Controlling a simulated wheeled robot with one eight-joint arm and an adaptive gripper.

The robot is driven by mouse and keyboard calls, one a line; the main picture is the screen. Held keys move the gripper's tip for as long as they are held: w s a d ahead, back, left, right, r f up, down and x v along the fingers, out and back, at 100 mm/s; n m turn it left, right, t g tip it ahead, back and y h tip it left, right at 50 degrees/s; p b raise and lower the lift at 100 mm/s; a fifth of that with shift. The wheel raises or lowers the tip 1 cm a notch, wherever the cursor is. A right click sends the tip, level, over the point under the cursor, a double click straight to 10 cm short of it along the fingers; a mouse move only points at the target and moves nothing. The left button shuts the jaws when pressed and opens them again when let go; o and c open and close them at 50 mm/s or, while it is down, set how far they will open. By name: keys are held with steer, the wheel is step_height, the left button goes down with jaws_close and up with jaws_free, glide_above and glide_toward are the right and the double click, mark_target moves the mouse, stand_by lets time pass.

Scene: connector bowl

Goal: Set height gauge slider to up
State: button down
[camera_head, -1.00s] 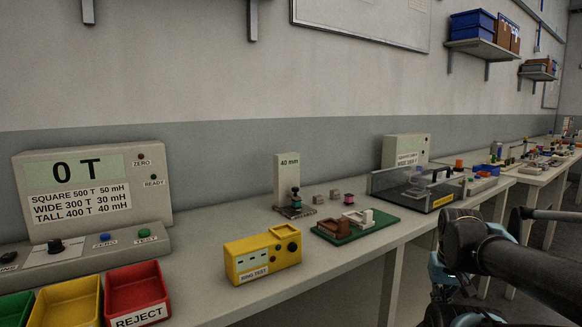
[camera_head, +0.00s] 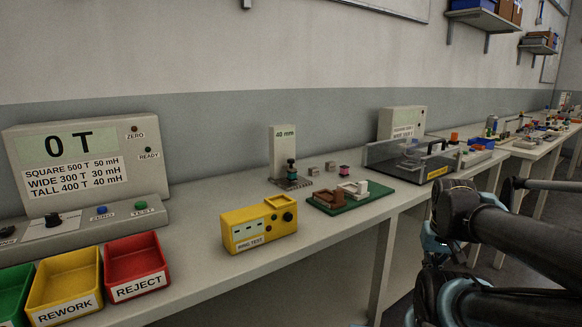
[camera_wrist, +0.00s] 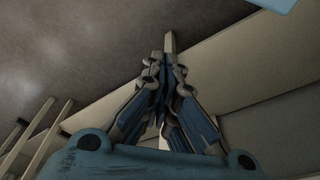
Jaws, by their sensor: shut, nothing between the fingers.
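The height gauge (camera_head: 284,150) is a white upright plate marked "40 mm" on the bench in the head view. Its slider, a small dark piece with a teal part (camera_head: 291,166), sits low in front of the plate, just above a dark base (camera_head: 291,183). My gripper (camera_wrist: 165,75) shows in the wrist view with its fingers together and nothing between them. It points towards the floor and a table leg, away from the gauge. In the head view my arm is at the right, off the bench's front edge; the gripper itself does not show there.
A yellow ring tester (camera_head: 259,224) and a green board (camera_head: 350,196) with brown and white holders stand near the gauge. A clear-walled fixture (camera_head: 410,160) is to the right. Red (camera_head: 136,266) and yellow (camera_head: 64,287) bins are at the left. The bench front between has bare room.

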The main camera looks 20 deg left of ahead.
stand_by(0.3)
steer(key=c, duration=2.2)
jaws_free()
steer(key=shift+c, duration=0.2)
steer(key=o, duration=0.9)
steer(key=shift+a+r, duration=0.2)
steer(key=shift+r, duration=0.9)
steer(key=w+a+r+n, duration=0.1)
steer(key=w+a+r, duration=0.3)
steer(key=w+r, duration=0.35)
step_height(320, 180, up, 27)
steer(key=n+t+y, duration=0.1)
steer(key=n+y, duration=0.2)
steer(key=n, duration=0.3)
glide_above(292, 160)
steer(key=s+d, duration=0.4)
steer(key=s, duration=0.1)
steer(key=x, duration=1.7)
steer(key=shift+w+d+f, duration=0.1)
steer(key=shift+w+f, duration=0.05)
steer(key=shift+w, duration=0.05)
steer(key=shift+c, duration=0.5)
